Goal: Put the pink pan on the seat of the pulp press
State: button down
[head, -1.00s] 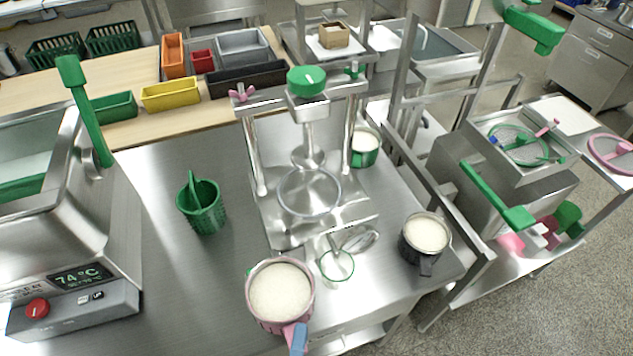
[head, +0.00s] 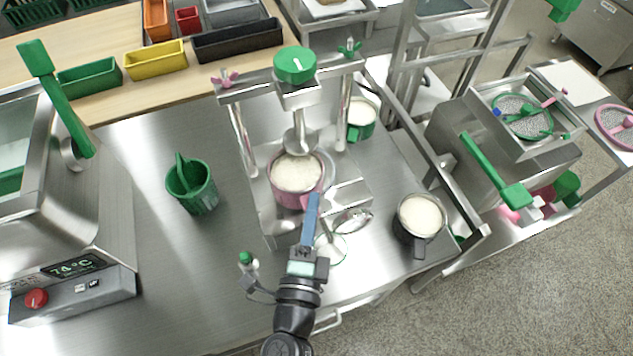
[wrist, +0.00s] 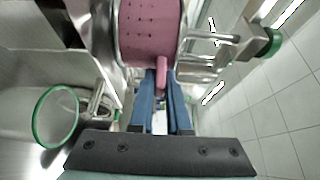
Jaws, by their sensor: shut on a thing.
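The pink pan (head: 287,189), full of pale pulp, is inside the pulp press frame (head: 240,150), under the ram (head: 298,140). Part of the round seat (head: 328,166) shows at the pan's right edge; the pan hides the rest. I cannot tell whether the pan touches the seat. My gripper (head: 313,200) comes from the front with its blue fingers shut on the pan's handle. In the wrist view the handle (wrist: 161,74) sits between the fingers, and the pan's perforated pink side (wrist: 150,28) is ahead.
A green-rimmed glass (head: 331,250) and a metal strainer (head: 352,221) are close to my gripper's right. A dark pan (head: 404,232) stands further right, a green pan (head: 361,124) behind the press. A green basket (head: 192,190) stands left, with bare table around it.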

aim_at(317, 190)
jog(key=shift+w+d+r, duration=0.1)
jog(key=shift+w, duration=0.5)
jog(key=shift+w+d+r, duration=0.1)
jog(key=shift+w, duration=0.5)
jog(key=shift+w+d, duration=0.2)
jog(key=shift+w, duration=1)
jog(key=shift+w+f, duration=0.2)
jog(key=shift+f, duration=0.55)
jog(key=shift+f+b, duration=0.15)
jog(key=shift+b, duration=0.15)
jog(key=shift+s, duration=0.1)
jog(key=shift+f, duration=0.1)
jog(key=c, duration=1.3)
grip_release()
jog(key=shift+f, duration=0.15)
jog(key=o, duration=0.4)
